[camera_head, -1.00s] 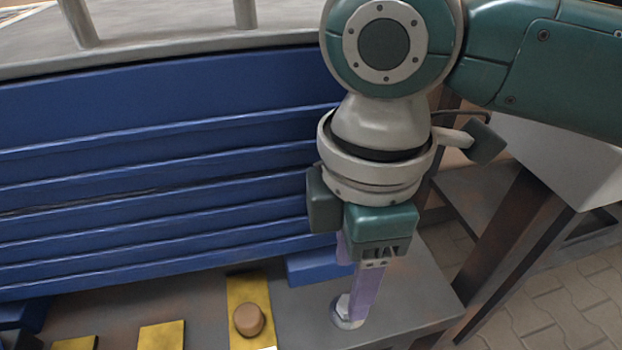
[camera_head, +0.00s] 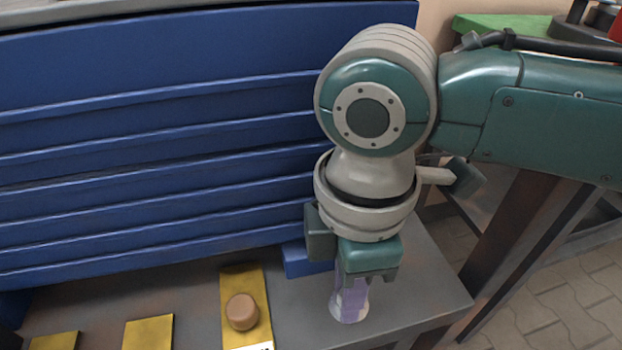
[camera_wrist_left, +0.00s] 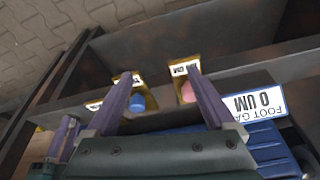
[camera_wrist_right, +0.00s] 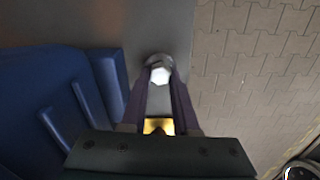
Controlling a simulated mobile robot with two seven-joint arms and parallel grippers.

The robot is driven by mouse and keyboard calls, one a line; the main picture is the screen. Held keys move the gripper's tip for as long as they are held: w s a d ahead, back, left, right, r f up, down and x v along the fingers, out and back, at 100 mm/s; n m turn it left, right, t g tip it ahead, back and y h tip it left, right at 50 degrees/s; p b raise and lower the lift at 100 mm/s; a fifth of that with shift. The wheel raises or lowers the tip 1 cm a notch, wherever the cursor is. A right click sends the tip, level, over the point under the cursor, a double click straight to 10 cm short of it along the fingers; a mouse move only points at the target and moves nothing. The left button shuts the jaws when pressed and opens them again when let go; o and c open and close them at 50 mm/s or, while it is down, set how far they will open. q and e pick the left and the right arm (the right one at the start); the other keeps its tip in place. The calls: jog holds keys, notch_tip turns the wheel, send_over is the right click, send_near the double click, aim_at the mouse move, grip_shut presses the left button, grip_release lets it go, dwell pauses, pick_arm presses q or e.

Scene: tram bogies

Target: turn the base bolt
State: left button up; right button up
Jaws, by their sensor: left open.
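The base bolt (camera_head: 350,309) is a pale hex-headed bolt with a round flange, standing on the grey bench top near its right end. My right gripper (camera_head: 350,293) points down over it, its purple fingers partly hiding it in the head view. In the right wrist view the hex head of the bolt (camera_wrist_right: 160,74) sits between the fingertips of my right gripper (camera_wrist_right: 161,80), which look closed on its sides. My left gripper (camera_wrist_left: 158,80) is open and empty in the left wrist view, above labelled plates.
A gold plate with a tan knob (camera_head: 242,312) lies left of the bolt, with more gold plates (camera_head: 148,333) further left. A blue block (camera_head: 304,260) and a ribbed blue panel (camera_head: 180,130) stand behind. The left wrist view shows a blue knob (camera_wrist_left: 137,103) and a pink knob (camera_wrist_left: 187,92).

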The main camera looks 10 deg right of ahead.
grip_shut()
jog(key=shift+r, duration=0.1)
jog(key=shift+r+m+p, duration=0.15)
jog(key=shift+m+p, duration=0.45)
jog(key=shift+p, duration=0.5)
jog(key=m+p, duration=0.3)
jog(key=p, duration=0.1)
jog(key=m+p, duration=0.2)
jog(key=m, duration=0.2)
jog(key=shift+p, duration=0.3)
jog(key=m+p, duration=0.2)
jog(key=m, duration=0.2)
jog(key=shift+w+d+m, duration=0.1)
jog(key=shift+m, duration=0.2)
jog(key=shift+w+d+f+m+p, duration=0.1)
jog(key=shift+m+p, duration=0.25)
jog(key=shift+m, duration=0.65)
jog(key=shift+f+m+p, duration=0.1)
jog(key=shift+m+p, duration=0.2)
jog(key=shift+m, duration=0.7)
